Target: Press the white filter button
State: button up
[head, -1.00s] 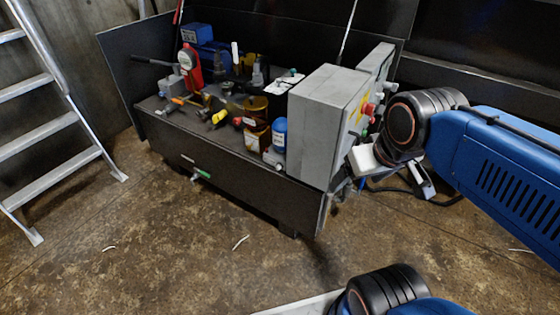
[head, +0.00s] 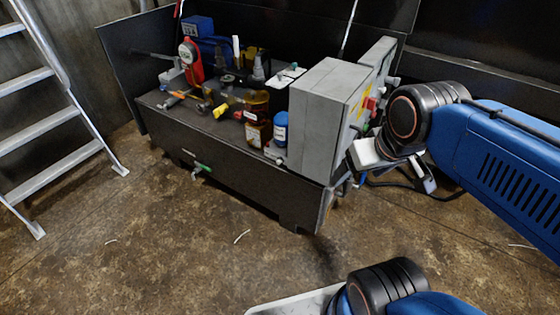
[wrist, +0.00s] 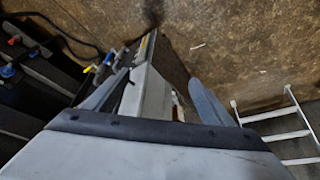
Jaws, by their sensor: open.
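I cannot make out the white filter button in either view. A grey control box (head: 318,115) stands at the right end of the dark machine. Its right side carries a red knob (head: 370,103) and a yellow label, seen at a steep angle. My arm partly covers the area right of the box in the head view. In the wrist view my gripper (wrist: 155,92) has its two blue-grey fingers spread apart, with nothing held between them. A long light-grey box-like shape shows beyond and between the fingers; I cannot tell whether they touch it.
The dark machine (head: 235,175) carries a red gauge (head: 190,62), a blue canister (head: 281,129), an amber container and valves. A metal ladder (head: 55,120) stands at left. Cables lie on the floor right of the box. The brown floor in front is mostly clear.

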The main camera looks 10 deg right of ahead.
grip_shut()
dwell(0.4)
dwell(1.4)
